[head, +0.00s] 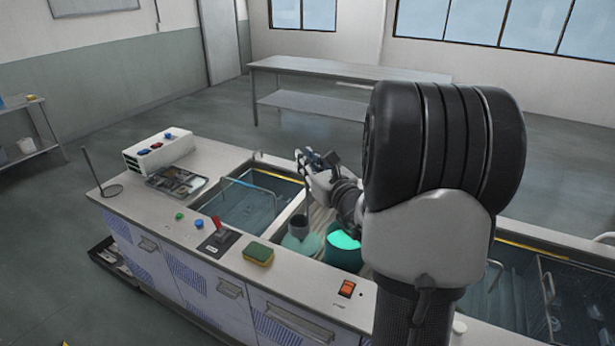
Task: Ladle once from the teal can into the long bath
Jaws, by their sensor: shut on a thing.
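My gripper (316,164) is over the middle of the counter, by the right end of the left basin. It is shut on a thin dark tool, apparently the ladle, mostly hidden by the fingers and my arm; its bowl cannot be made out. The bright teal can (343,252) stands in the recess below my gripper, its right side covered by my arm. A paler teal vessel with a dark grey neck (299,226) stands left of it. A dark basin with a wire rail (250,205) is at left, and another long basin (507,285) is at right; which is the long bath is unclear.
A yellow-green sponge (258,253), a red lever (217,224) and an orange switch (346,289) are along the front counter. A white control box (158,151) and a thin upright post (90,165) stand at the left end. A steel table (340,72) stands behind.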

